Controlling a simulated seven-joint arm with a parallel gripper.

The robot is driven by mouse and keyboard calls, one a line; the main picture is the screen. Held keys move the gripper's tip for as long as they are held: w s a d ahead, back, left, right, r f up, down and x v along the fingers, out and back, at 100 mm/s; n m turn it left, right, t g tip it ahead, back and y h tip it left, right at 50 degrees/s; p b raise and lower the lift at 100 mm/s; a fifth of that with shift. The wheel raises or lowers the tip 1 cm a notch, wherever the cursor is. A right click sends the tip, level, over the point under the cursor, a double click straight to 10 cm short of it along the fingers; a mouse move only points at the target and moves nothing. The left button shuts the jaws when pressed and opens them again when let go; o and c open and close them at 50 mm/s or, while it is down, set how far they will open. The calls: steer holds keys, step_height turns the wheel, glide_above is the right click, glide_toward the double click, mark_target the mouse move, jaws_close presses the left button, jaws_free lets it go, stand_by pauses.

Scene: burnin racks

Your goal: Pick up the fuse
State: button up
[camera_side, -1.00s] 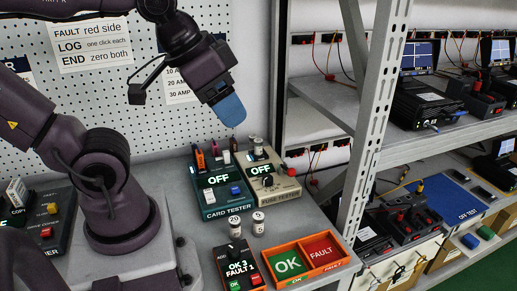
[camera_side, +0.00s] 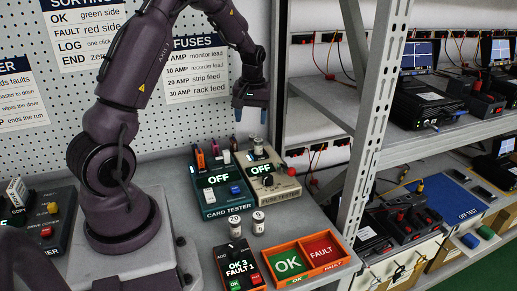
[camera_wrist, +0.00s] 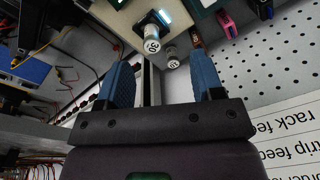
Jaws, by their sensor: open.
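My gripper (camera_side: 251,112) is open and empty, hanging with its blue fingers down above the fuse tester (camera_side: 285,188). A pale, capped fuse (camera_side: 258,148) stands upright at the back of the tester, just below the fingers. In the wrist view, the open fingers (camera_wrist: 161,62) show with a numbered fuse (camera_wrist: 152,39) ahead of them at the cream tester. A second, smaller-looking fuse (camera_wrist: 170,58) lies between the finger lines, apart from both. Two more white fuses stand on the bench in front, one marked 20 (camera_side: 235,225) and one beside it (camera_side: 258,222).
The card tester (camera_side: 222,197) stands left of the fuse tester; both read OFF. A grey rack post (camera_side: 362,135) rises close on the right. The pegboard wall is behind.

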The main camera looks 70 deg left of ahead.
mark_target(259, 140)
steer(key=shift+n+t+y, duration=0.3)
steer(key=shift+n+t, duration=0.1)
steer(key=shift+n, duration=0.5)
steer(key=w+a+f, duration=0.1)
steer(key=f, duration=0.1)
steer(key=a+f, duration=0.1)
steer(key=f, duration=0.1)
steer(key=w+a+f, duration=0.1)
steer(key=shift+w+f, duration=0.35)
steer(key=shift+f, duration=0.05)
steer(key=shift+w+a+f, duration=0.1)
steer(key=shift+w+f, duration=0.1)
steer(key=shift+f, duration=1.4)
steer(key=shift+w+a+f, duration=0.1)
steer(key=shift+w+f, duration=0.05)
steer(key=shift+f, duration=1.4)
steer(key=c, duration=1.1)
steer(key=shift+r, duration=0.2)
